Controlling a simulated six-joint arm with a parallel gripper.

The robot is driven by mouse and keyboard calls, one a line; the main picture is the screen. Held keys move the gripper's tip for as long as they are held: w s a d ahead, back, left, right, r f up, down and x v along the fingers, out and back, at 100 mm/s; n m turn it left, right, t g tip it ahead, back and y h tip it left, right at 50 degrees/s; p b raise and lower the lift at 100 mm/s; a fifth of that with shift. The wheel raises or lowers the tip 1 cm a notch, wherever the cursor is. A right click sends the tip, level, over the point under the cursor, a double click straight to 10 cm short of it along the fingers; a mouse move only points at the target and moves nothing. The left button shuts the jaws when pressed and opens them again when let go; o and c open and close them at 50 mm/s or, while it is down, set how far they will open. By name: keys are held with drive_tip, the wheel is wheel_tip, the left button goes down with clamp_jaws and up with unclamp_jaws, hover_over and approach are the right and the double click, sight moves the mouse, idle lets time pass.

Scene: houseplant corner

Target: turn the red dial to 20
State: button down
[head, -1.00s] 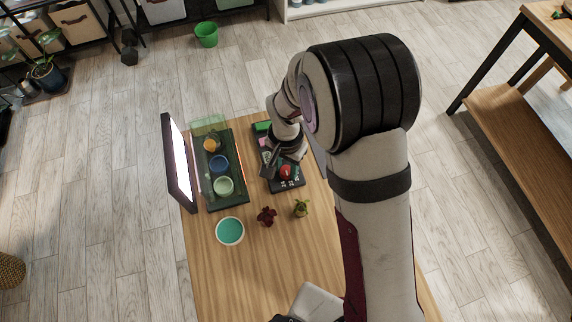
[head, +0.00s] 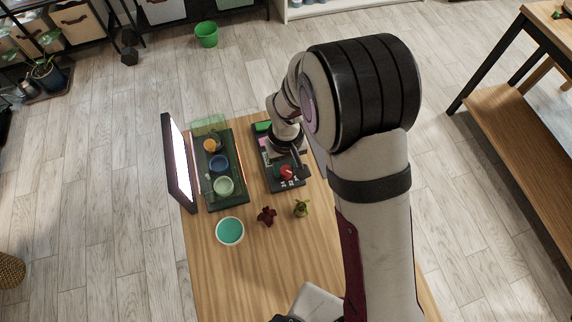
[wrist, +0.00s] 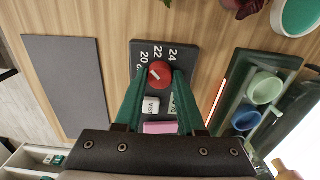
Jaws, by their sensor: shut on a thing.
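The red dial (wrist: 161,74) sits on a dark control panel (wrist: 187,50), with white numbers 20, 22 and 24 along the panel's end. A pale mark on the dial slants toward the upper left in the wrist view, roughly toward the 20 and 22 side; its exact reading is too small to tell. My gripper (wrist: 159,80) has its two green fingers on either side of the dial and is shut on it. In the head view the dial (head: 286,172) shows near the front end of the panel, with my gripper (head: 290,162) over it.
A dark tray (head: 238,201) with several pots stands to the left, before a bright screen (head: 180,165). A teal bowl (head: 230,231) and two small plants (head: 267,215) stand nearer.

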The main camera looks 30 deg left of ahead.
sight(287, 170)
drive_tip(key=shift+n, duration=0.5)
drive_tip(key=c, duration=0.8)
unclamp_jaws()
drive_tip(key=shift+r, duration=0.15)
wheel_tip(287, 170, up, 16)
drive_tip(key=shift+f, duration=0.2)
drive_tip(key=shift+d, duration=0.1)
